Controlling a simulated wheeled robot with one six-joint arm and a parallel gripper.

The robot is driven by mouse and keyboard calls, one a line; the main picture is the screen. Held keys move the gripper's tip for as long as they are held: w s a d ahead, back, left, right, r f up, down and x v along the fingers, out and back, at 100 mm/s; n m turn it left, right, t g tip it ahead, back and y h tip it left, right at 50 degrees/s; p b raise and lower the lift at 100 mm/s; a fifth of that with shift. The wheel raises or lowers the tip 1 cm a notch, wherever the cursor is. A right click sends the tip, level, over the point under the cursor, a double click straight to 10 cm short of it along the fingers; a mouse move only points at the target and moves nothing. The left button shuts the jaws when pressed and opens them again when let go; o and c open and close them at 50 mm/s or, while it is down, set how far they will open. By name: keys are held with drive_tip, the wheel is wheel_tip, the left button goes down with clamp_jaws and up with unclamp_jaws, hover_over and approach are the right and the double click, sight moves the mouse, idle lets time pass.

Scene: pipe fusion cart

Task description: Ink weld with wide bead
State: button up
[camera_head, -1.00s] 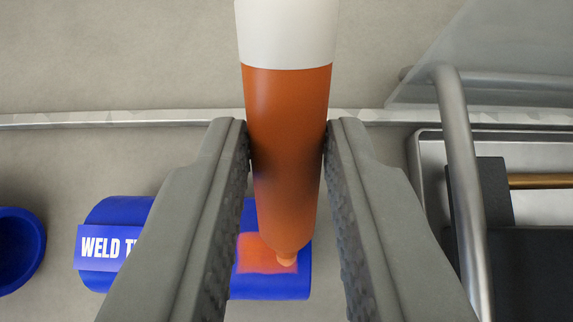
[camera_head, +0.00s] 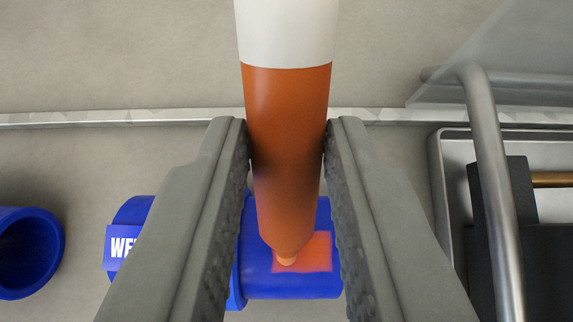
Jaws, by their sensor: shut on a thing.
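My gripper (camera_head: 287,200) is shut on an orange marker (camera_head: 287,150) with a white upper part, held tip down between the two grey jaws. Below it lies a blue pipe piece (camera_head: 300,285) on its side, with a white-lettered blue label (camera_head: 122,248) at its left end, partly hidden by the left jaw. An orange patch (camera_head: 312,252) shows on the blue pipe. The marker's tip overlaps the left edge of this patch in the picture; whether it touches the surface I cannot tell.
A second blue pipe piece with an open round end (camera_head: 28,252) lies at the far left. At the right are a metal tray (camera_head: 440,170), a curved metal tube (camera_head: 490,150) and a dark block (camera_head: 520,270). A metal strip (camera_head: 120,116) runs across behind.

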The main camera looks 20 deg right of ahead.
drive_tip(key=shift+s+d, duration=0.25)
drive_tip(key=shift+d, duration=0.6)
idle(0.5)
drive_tip(key=shift+w+a, duration=0.3)
drive_tip(key=shift+a, duration=0.65)
drive_tip(key=shift+s+d, duration=0.15)
drive_tip(key=shift+d, duration=0.35)
idle(0.4)
drive_tip(key=shift+r, duration=0.1)
drive_tip(key=shift+r, duration=3.45)
